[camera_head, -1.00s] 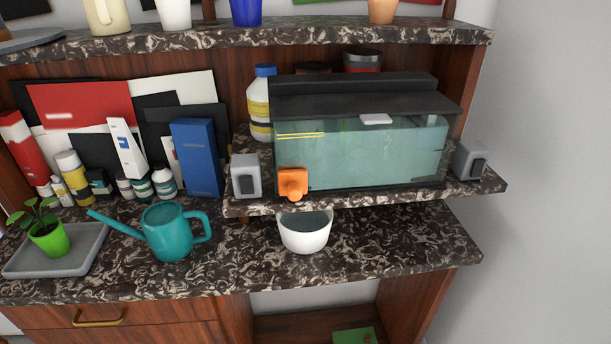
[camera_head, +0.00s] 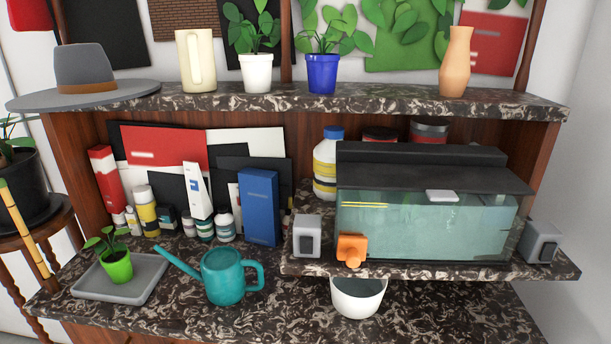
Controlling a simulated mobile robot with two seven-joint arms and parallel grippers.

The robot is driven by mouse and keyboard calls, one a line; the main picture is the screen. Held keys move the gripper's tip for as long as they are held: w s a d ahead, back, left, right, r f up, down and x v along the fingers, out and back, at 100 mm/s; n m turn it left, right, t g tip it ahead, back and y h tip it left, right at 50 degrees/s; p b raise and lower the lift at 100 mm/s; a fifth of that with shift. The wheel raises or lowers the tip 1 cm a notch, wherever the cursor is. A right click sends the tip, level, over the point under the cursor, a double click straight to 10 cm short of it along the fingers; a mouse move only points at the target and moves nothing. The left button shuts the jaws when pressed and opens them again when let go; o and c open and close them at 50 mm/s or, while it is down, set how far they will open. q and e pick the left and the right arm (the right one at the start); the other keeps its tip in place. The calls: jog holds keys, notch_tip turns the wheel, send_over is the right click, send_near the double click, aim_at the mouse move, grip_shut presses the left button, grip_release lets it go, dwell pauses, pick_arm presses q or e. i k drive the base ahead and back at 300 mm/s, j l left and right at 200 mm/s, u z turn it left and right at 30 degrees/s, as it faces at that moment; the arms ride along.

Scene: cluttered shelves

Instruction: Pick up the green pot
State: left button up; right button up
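The green pot (camera_head: 118,267) is small and bright green, with a leafy plant (camera_head: 104,242) growing in it. It stands upright on a grey rectangular tray (camera_head: 140,287) at the left end of the lower dark stone counter. Neither of my grippers shows in the head view.
A teal watering can (camera_head: 223,278) stands right of the tray, its spout pointing toward the pot. Bottles and a blue box (camera_head: 259,207) stand behind. A fish tank (camera_head: 425,226) sits on a raised ledge, with a white bowl (camera_head: 357,297) below. An upper shelf (camera_head: 300,101) overhangs the back.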

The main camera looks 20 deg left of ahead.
aim_at(116, 261)
jog(key=u, duration=1.75)
